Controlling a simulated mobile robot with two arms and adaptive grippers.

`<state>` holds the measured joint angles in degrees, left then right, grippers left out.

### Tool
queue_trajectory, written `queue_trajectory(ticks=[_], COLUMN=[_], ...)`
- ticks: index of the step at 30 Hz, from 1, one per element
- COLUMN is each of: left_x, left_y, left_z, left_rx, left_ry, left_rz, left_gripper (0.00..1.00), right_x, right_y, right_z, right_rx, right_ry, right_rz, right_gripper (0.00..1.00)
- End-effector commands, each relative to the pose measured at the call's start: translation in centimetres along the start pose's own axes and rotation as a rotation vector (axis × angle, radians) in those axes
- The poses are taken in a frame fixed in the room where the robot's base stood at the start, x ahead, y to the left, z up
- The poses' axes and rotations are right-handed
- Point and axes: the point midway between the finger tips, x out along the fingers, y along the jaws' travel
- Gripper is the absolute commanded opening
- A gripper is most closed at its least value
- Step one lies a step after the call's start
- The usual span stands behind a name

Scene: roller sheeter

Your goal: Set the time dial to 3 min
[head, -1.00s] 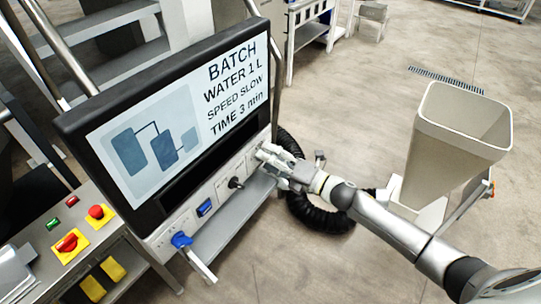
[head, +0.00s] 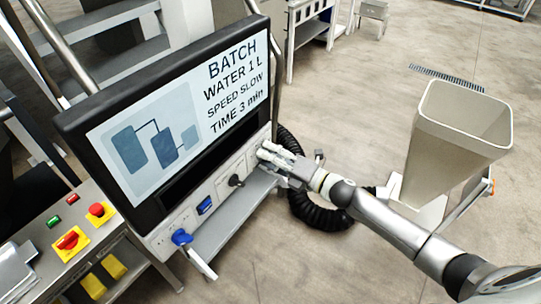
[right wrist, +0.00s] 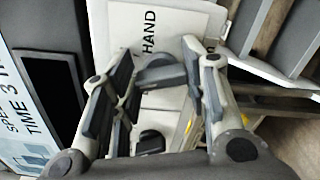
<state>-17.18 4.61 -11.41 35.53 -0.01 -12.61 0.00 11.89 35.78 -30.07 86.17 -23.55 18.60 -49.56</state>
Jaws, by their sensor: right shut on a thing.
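The control panel's screen (head: 185,110) reads BATCH, WATER 1 L, SPEED SLOW, TIME 3 min. My right gripper (head: 266,153) is at the right end of the strip of controls below the screen. In the right wrist view its two fingers (right wrist: 158,92) stand on either side of a dark grey dial (right wrist: 160,75), shut on it. The dial's pointer and scale markings are largely hidden or too small to read. A second dark knob (right wrist: 151,142) is farther along the panel; a black knob (head: 236,181) also shows in the head view. My left gripper is not in view.
A grey shelf (head: 235,215) runs below. A black hose (head: 325,215) lies behind my right arm. A white hopper (head: 455,140) stands at right.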

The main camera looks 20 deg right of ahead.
Motion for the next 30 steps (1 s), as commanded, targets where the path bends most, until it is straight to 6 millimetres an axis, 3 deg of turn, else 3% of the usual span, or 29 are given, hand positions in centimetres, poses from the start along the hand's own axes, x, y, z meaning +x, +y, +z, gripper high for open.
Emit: queue_trajectory(ticks=[21, 30], left_x=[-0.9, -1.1], left_y=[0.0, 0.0], left_z=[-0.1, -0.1], left_rx=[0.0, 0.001], left_ry=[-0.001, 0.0], left_rz=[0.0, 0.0], left_gripper=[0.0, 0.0], right_x=[0.0, 0.0], right_y=[-0.3, -0.4], right_z=[0.1, 0.0], right_rx=[0.544, 0.685], right_ry=[-0.003, -0.002], right_rz=[-0.002, -0.002], right_gripper=[0.17, 0.17])
